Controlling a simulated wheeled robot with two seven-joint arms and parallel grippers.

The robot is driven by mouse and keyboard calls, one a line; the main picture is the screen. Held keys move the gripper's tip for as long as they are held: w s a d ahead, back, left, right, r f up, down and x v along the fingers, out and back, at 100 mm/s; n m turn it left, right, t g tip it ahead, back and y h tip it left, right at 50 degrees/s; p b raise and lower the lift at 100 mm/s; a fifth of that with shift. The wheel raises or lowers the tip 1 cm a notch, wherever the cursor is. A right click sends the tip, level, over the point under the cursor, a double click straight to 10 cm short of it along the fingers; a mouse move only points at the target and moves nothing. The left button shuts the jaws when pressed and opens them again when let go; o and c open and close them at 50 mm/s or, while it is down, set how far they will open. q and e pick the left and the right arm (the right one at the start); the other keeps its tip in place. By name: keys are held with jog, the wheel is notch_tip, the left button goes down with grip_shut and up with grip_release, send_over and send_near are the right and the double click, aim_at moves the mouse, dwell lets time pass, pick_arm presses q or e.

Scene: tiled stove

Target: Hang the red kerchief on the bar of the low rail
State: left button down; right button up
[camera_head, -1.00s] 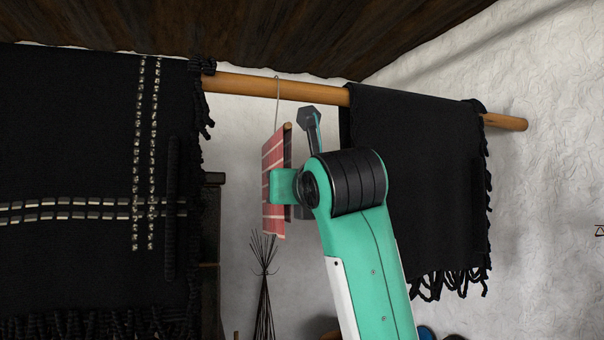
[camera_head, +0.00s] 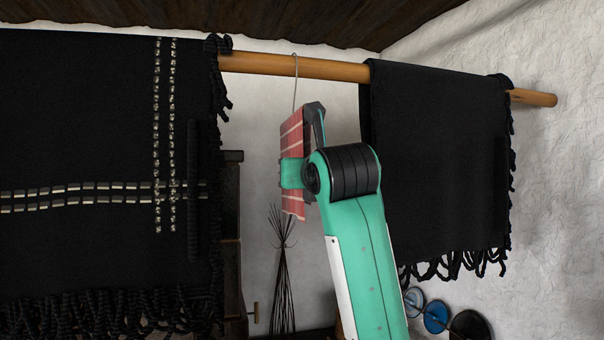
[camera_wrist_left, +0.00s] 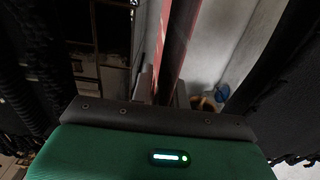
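The red kerchief (camera_head: 293,137), with pale stripes, hangs under a thin wire hook (camera_head: 295,80) on a high wooden pole (camera_head: 330,68). My left gripper (camera_head: 292,173) is at the middle of the kerchief and covers part of it. The left wrist view shows the kerchief (camera_wrist_left: 186,45) nearly edge-on, running down between the two fingers (camera_wrist_left: 164,92). Whether the fingers press on the cloth cannot be told. My right gripper is not in view. I cannot make out the low rail in these views.
A large black fringed cloth (camera_head: 80,120) hangs close on the left and another black cloth (camera_head: 435,170) on the right. A bundle of dark twigs (camera_head: 281,270) stands below. Blue round plates (camera_head: 436,316) show at the lower right, by the white wall (camera_head: 560,200).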

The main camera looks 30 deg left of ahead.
aim_at(307, 152)
pick_arm(q)
jog(key=shift+r+p, duration=1.1)
jog(key=shift+r, duration=0.75)
jog(key=shift+s+d, duration=0.1)
jog(key=shift+d, duration=0.05)
jog(key=shift+s+d, duration=0.15)
jog(key=shift+b+v, duration=1.2)
jog(key=shift+v, duration=1.95)
jog(key=shift+r, duration=0.1)
